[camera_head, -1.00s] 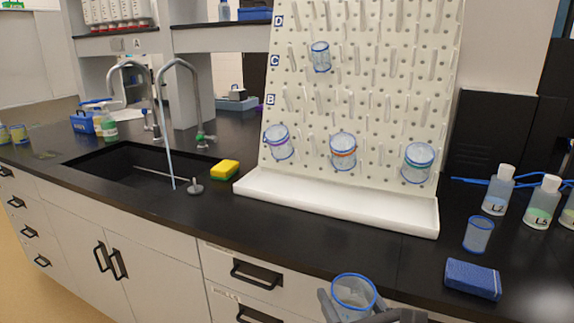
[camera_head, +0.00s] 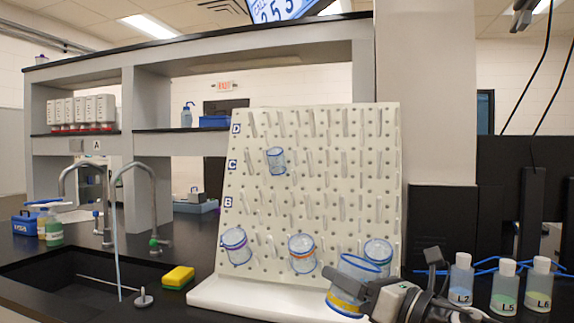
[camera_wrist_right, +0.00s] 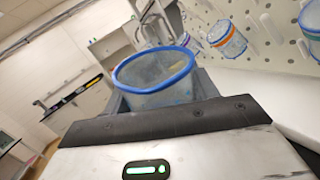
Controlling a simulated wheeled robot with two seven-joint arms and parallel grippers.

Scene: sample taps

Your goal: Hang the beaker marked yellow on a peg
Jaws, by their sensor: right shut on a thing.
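My right gripper (camera_head: 356,289) is shut on a clear beaker (camera_head: 358,267) with a blue rim and a yellow band near its base. The beaker is nearly upright, in front of the lower right of the white pegboard (camera_head: 330,215), overlapping a hung beaker in the picture. In the right wrist view the held beaker (camera_wrist_right: 155,88) shows its open blue rim; its lower part is hidden by the gripper. The pegboard has rows of pegs labelled B, C and D, many bare. My left gripper is not in view.
Beakers with a purple band (camera_head: 236,246), an orange band (camera_head: 302,254) and a teal band (camera_head: 378,250) hang low on the board; another hangs near C (camera_head: 276,161). A white trough (camera_head: 235,296) runs below. Bottles (camera_head: 504,288) stand right; sponge (camera_head: 178,277) and sink lie left.

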